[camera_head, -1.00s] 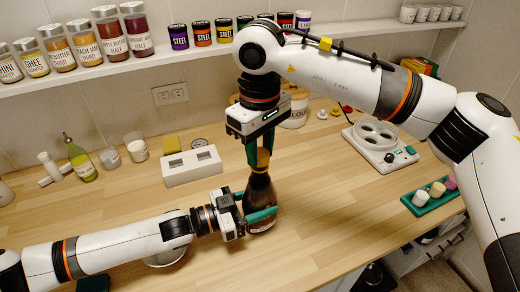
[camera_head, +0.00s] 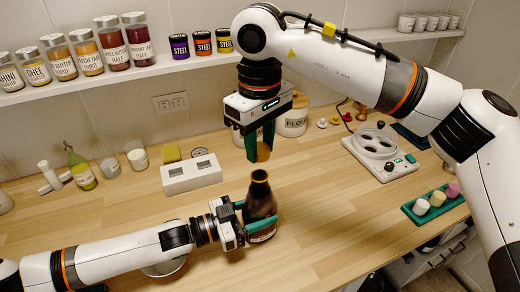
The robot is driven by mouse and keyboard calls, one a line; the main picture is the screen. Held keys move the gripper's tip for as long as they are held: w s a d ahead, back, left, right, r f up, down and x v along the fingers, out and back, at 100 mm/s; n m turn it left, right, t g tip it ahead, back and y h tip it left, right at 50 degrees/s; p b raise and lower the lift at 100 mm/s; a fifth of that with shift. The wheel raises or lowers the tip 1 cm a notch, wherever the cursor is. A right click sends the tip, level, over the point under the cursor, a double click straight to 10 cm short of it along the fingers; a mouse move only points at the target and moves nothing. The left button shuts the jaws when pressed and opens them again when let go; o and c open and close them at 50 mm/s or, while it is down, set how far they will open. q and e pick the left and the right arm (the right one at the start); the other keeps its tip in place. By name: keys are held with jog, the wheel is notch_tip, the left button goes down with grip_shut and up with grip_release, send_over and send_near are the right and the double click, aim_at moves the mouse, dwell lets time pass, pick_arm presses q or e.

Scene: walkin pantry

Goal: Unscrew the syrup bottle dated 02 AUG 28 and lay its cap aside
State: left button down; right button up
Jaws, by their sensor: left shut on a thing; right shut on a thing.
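The dark brown syrup bottle (camera_head: 260,200) stands upright on the wooden counter with its neck open and bare. My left gripper (camera_head: 262,216) is shut around the bottle's body from the left, its green fingers on both sides. The yellow-brown cap (camera_head: 263,152) is off the bottle, between the green fingers of my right gripper (camera_head: 258,148). The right gripper points down and holds the cap a little above the bottle's mouth. The date on the bottle cannot be read here; its label is mostly hidden by the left gripper.
A white two-window device (camera_head: 191,174) stands behind to the left. A white appliance with round wells (camera_head: 378,150) and a green tray of small caps (camera_head: 434,206) are at right. A flour canister (camera_head: 293,122) stands behind. The counter right of the bottle is clear.

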pick_arm(q)
jog(key=shift+f, duration=0.1)
pick_arm(e)
notch_tip(320, 180, up, 2)
pick_arm(q)
jog(key=c, duration=0.5)
grip_release()
jog(key=shift+a, duration=0.1)
pick_arm(e)
jog(key=shift+f, duration=0.1)
